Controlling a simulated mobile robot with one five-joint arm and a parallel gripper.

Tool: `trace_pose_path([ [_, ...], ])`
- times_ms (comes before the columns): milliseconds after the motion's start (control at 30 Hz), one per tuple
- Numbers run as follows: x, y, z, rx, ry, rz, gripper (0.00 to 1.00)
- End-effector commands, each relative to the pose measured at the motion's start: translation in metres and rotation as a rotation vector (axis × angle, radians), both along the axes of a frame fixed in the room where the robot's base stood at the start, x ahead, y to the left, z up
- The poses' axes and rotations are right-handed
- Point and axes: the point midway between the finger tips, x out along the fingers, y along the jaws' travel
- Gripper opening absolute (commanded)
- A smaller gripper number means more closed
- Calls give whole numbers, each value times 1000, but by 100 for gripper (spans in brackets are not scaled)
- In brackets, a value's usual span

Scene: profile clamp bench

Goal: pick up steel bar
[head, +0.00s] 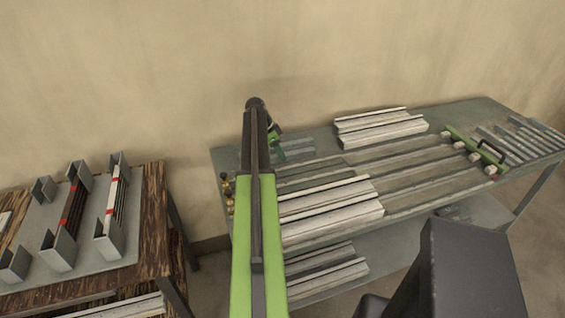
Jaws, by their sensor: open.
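I cannot tell for sure which piece is the steel bar. In the head view, slim dark bars with red bands (74,203) lie in upright brackets on the left table, with a paler banded bar (113,193) beside them. Long grey bars or rails (425,172) run along the bench, and several short grey bars (520,142) lie at its right end. My green and black arm rises through the middle. I cannot make out my gripper's fingers; the arm hides part of the bench behind it.
The grey bench (478,108) stands against the wall. A green clamp (474,147) crosses its right part. Pale profiles (378,128) lie at the back, others (330,208) in front, and more on a lower shelf (330,268). A floor gap separates the wooden table (152,220) from the bench.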

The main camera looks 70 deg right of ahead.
Motion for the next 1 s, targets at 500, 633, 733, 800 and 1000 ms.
trace_pose_path([
  [500,-3,-3,-13,0,0,1,25],
  [633,-3,-3,-13,0,0,2,8],
  [733,-3,-3,-12,0,0,2,0],
  [800,-3,-3,-13,0,0,2,0],
  [1000,-3,-3,-12,0,0,2,0],
])
